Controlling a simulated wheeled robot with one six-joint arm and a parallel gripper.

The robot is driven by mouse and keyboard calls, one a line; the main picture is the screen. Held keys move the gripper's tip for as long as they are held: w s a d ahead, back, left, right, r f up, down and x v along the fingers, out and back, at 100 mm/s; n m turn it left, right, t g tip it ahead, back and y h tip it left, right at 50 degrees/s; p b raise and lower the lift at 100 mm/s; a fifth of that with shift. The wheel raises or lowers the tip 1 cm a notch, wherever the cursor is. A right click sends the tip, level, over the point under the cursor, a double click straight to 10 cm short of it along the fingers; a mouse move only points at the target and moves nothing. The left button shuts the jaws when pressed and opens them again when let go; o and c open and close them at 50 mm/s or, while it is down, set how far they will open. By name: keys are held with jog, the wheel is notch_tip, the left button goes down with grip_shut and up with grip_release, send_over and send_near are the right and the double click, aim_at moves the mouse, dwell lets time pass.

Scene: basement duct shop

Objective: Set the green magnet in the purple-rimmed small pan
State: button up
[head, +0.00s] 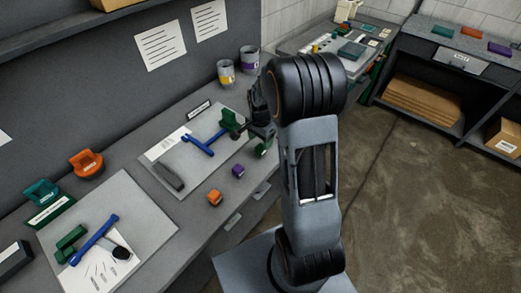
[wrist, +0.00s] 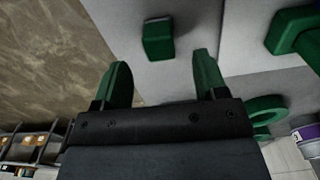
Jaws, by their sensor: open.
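The green magnet, a small green block (wrist: 158,38), lies on the grey bench top near its edge in the wrist view. My gripper (wrist: 161,62) has its two green fingers spread apart and empty, with the block just beyond the fingertips. In the head view my gripper (head: 262,130) is over the front edge of the bench; I cannot tell the block from the green fingers there. The purple-rimmed small pan (head: 249,59) stands upright at the back of the bench, and part of it shows in the wrist view (wrist: 306,134). Its inside is hidden.
A yellow-banded pan (head: 225,73) stands left of the purple one. A green-and-blue clamp (head: 201,146) lies on a grey mat close to my gripper. A purple block (head: 238,171) and an orange block (head: 214,197) sit along the bench front.

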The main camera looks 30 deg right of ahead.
aim_at(261, 146)
jog(key=shift+f+p, duration=0.6)
jog(key=shift+f, duration=2.2)
jog(key=c, duration=1.1)
